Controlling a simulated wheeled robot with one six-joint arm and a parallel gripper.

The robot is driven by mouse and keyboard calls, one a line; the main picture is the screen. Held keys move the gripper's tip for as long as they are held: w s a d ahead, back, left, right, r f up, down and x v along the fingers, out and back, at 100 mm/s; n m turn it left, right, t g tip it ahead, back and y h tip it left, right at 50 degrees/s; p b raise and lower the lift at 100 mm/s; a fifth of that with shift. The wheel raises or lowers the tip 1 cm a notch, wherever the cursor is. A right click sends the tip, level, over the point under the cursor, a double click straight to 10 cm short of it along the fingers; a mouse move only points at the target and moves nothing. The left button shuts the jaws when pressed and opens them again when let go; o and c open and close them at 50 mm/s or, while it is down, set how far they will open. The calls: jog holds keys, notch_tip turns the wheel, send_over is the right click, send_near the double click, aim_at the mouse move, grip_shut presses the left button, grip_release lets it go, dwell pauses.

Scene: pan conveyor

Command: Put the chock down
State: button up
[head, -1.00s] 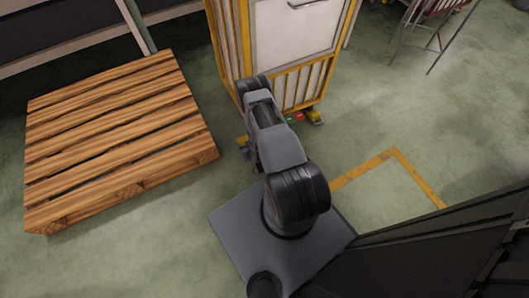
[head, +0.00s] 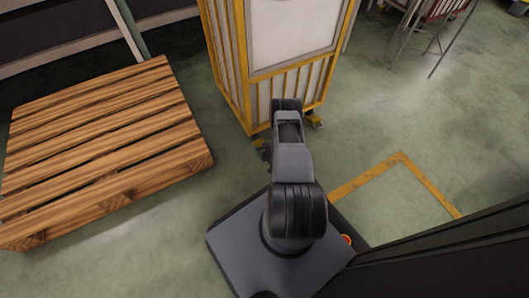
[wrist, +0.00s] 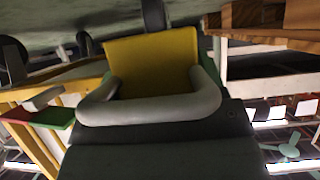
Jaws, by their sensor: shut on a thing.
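The yellow chock (wrist: 150,62) fills the middle of the wrist view, in front of the dark end of my arm. My gripper (wrist: 155,85) is shut on it, with grey rounded parts on both sides and across the chock's near face. In the head view my arm reaches toward the foot of the yellow-framed cart (head: 262,95). I cannot tell from these views whether the chock touches the floor.
A wooden pallet (head: 105,140) lies on the floor at left. Yellow pieces (head: 318,122) show at the cart's foot. A red and green part (wrist: 45,116) is at left in the wrist view. Open floor with a yellow corner line (head: 402,155) lies at right.

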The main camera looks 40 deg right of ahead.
jog(key=shift+w+d+f, duration=0.15)
jog(key=shift+d+f, duration=0.25)
jog(key=shift+f, duration=0.1)
jog(key=f, duration=0.1)
jog(key=f+b, duration=0.2)
jog(key=shift+w+d+f, duration=0.1)
jog(key=shift+d, duration=0.15)
jog(key=shift+f, duration=0.15)
jog(key=shift+f, duration=0.4)
jog(key=shift+f, duration=0.15)
jog(key=o, duration=1.1)
jog(key=shift+f+b, duration=0.15)
jog(key=shift+b, duration=0.25)
